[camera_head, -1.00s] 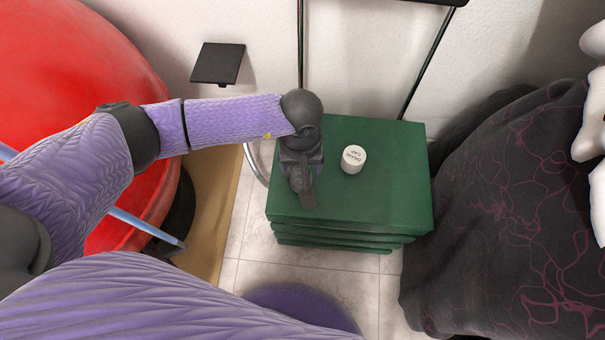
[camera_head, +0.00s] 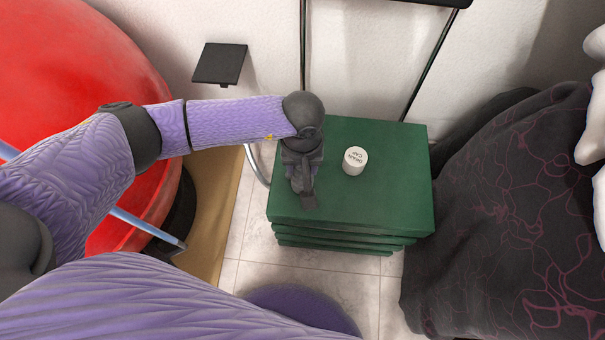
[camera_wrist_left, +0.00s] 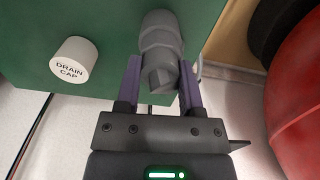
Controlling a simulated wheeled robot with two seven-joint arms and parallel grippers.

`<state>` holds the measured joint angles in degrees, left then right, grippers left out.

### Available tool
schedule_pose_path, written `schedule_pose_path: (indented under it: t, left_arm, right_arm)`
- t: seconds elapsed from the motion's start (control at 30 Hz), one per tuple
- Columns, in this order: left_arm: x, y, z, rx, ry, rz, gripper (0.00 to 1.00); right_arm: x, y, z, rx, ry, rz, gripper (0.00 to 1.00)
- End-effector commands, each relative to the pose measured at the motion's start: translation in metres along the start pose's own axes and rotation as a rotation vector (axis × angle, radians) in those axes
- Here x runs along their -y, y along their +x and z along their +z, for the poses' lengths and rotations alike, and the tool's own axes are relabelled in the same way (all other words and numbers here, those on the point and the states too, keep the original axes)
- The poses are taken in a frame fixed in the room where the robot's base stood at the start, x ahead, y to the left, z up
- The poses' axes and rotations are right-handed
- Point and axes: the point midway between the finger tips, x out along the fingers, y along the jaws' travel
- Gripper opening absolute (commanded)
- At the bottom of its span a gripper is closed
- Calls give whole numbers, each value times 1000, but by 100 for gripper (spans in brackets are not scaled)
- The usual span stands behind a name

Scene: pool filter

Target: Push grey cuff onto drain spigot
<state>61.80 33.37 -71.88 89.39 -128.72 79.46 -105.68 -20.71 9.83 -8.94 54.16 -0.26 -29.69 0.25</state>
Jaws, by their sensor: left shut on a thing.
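A stepped grey cuff (camera_wrist_left: 161,45) lies between the two purple fingers of my left gripper (camera_wrist_left: 160,85) in the left wrist view. The fingers are shut on its sides, in front of the green block. I cannot make out a separate drain spigot, and whether the cuff touches or surrounds one is hidden. In the head view my left gripper (camera_head: 304,188) is over the left part of the green block (camera_head: 380,205), and my wrist covers most of what it holds. My right gripper is not in view.
A white drain cap (camera_head: 355,161) stands on the green block, to the right of my left gripper. A pale hose (camera_head: 252,164) curves beside the block's left edge. A large red rounded body (camera_head: 60,60) is at left, and a dark patterned cloth (camera_head: 500,210) is at right.

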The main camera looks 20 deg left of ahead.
Motion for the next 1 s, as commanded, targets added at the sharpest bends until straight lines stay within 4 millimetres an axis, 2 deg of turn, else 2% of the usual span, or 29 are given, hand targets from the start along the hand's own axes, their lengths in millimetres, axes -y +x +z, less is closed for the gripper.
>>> schedule_pose_path:
  t: [0.6, 1.0]
  left_arm:
    - [0, -24, 0, -1, 0, 0, 0]
    - [0, -80, -1, -5, 0, 2, 0]
  right_arm:
    - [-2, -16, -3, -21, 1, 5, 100]
    - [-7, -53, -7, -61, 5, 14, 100]
